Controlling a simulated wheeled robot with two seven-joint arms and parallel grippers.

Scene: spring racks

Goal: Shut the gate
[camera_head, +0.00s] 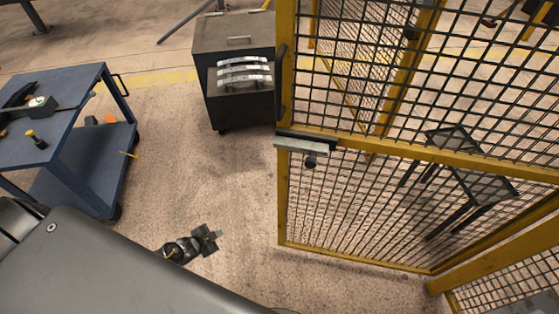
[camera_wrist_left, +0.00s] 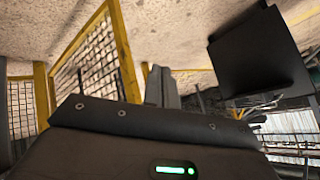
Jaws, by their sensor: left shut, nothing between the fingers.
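The gate (camera_head: 365,149) is a yellow frame filled with dark wire mesh, standing upright at the right of the head view. A grey and black latch or handle piece (camera_head: 305,144) sits on its left edge, at the middle rail. My left gripper (camera_head: 208,239) is dark, shut and empty, left of the gate's lower left edge and apart from it in the picture. My grey left arm covers the lower left. Yellow mesh panels (camera_wrist_left: 92,52) show at the left of the left wrist view; I cannot tell which is the gate. My right gripper is not in view.
A blue cart (camera_head: 75,165) with tools stands at the left. A dark cabinet (camera_head: 230,38) stands behind the gate's left edge. Dark stands (camera_head: 455,140) show through the mesh. More yellow fence (camera_head: 510,280) is at the lower right. Floor between cart and gate is open.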

